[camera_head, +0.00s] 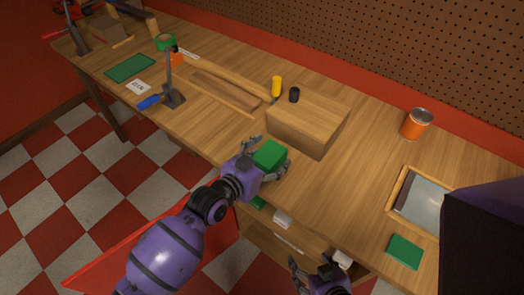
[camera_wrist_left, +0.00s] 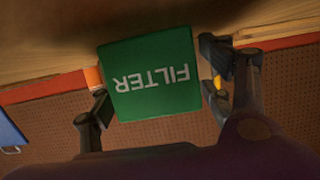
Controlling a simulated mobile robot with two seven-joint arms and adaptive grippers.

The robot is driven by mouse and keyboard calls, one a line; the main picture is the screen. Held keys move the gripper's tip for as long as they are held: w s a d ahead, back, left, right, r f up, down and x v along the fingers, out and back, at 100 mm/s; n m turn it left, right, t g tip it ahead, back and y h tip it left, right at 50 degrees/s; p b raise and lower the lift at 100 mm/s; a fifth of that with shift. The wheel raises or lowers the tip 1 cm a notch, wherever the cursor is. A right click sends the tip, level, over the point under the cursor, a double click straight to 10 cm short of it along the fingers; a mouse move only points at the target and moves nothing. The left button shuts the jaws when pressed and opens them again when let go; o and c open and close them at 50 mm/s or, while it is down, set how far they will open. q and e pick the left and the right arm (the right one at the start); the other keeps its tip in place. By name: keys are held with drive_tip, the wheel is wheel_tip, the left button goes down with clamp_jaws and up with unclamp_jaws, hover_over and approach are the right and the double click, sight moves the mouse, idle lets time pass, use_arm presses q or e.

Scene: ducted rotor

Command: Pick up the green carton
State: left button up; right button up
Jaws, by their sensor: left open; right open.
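The green carton (camera_head: 269,155) is near the table's front edge, in front of a wooden block. In the left wrist view the carton (camera_wrist_left: 151,75) shows a face with the word FILTER upside down. My left gripper (camera_head: 264,158) is open, with one finger on each side of the carton. In the left wrist view its fingers (camera_wrist_left: 160,85) flank the carton; I cannot tell whether either touches it. My right gripper (camera_head: 318,264) is open and empty at the bottom of the head view, by the table's front.
The wooden block (camera_head: 308,125) stands just behind the carton. An orange can (camera_head: 416,124), a framed panel (camera_head: 423,197) and a flat green piece (camera_head: 404,252) are to the right. A clamp-like stand (camera_head: 171,95) is to the left. Open tabletop lies right of the block.

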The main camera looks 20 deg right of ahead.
use_arm(q)
drive_tip(key=c, duration=1.4)
